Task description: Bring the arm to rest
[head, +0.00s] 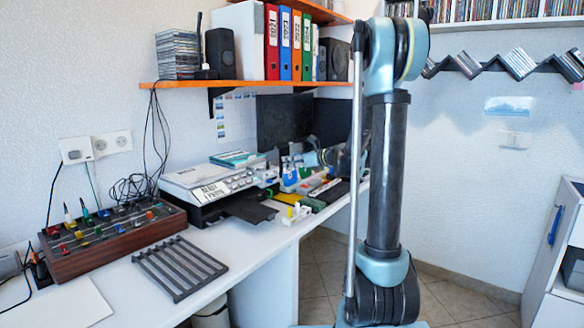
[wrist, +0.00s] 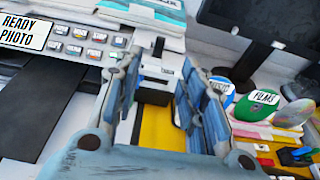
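My arm (head: 385,170) rises in the right half of the head view, with its upper joint near the top edge. In the wrist view my gripper (wrist: 160,72) has its two blue-grey fingers spread apart, and I see nothing held between them. It is over the desk by the printer (wrist: 75,40), with a yellow item and a dark and white item behind the fingers. In the head view the gripper is small among the desk clutter, and its exact height above the desk is unclear.
The printer (head: 215,183), a control box with knobs (head: 110,238) and a dark slatted rack (head: 180,266) stand on the white desk (head: 150,300). A monitor (head: 284,121) is behind. An orange shelf (head: 240,83) with binders hangs above. Floor (head: 455,300) shows clear at right.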

